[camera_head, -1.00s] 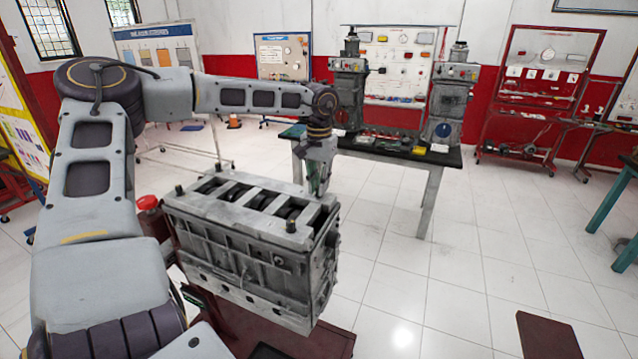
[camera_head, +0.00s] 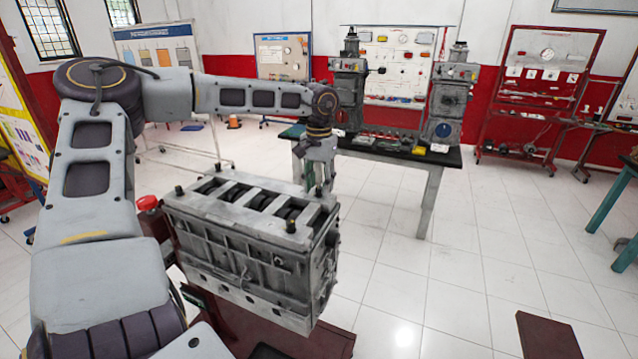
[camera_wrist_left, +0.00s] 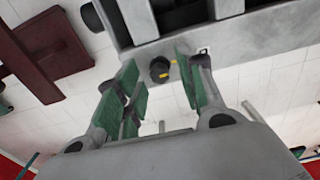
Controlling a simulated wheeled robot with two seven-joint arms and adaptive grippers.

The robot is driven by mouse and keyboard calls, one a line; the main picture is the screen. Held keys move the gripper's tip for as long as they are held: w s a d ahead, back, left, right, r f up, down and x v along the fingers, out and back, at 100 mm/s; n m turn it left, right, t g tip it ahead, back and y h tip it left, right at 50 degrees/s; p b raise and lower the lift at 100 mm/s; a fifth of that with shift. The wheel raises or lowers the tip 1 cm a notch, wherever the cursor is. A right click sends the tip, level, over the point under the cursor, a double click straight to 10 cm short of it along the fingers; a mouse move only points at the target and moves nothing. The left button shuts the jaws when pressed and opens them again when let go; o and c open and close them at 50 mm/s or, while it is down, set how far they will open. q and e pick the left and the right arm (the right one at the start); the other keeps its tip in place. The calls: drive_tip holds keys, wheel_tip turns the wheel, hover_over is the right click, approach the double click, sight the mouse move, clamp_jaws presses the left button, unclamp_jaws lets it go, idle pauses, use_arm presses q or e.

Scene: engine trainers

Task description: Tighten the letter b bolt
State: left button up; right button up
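The grey engine block (camera_head: 240,245) stands in front of me, with dark bolts at its top corners: one at the near left (camera_head: 179,191), one at the far left (camera_head: 232,166), one at the near right (camera_head: 291,225). My left gripper (camera_head: 319,182) points down at the far right corner and hides what is there. In the left wrist view, the gripper (camera_wrist_left: 157,77) is open. Its green-padded fingers stand on either side of a dark round bolt (camera_wrist_left: 160,69), with gaps on both sides. A small white label (camera_wrist_left: 203,50) sits beside it; its letter is unreadable. My right gripper is out of view.
The block rests on a dark red stand (camera_head: 320,342). A red knob (camera_head: 148,203) is left of the block. A workbench (camera_head: 434,157) with machines stands behind.

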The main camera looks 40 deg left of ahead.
use_arm(q)
wheel_tip(320, 180, up, 12)
idle(0.8)
idle(0.6)
wheel_tip(320, 180, up, 9)
drive_tip(key=p, duration=0.9)
hover_over(319, 187)
drive_tip(key=shift+r+p, duration=0.5)
drive_tip(key=shift+p, duration=0.05)
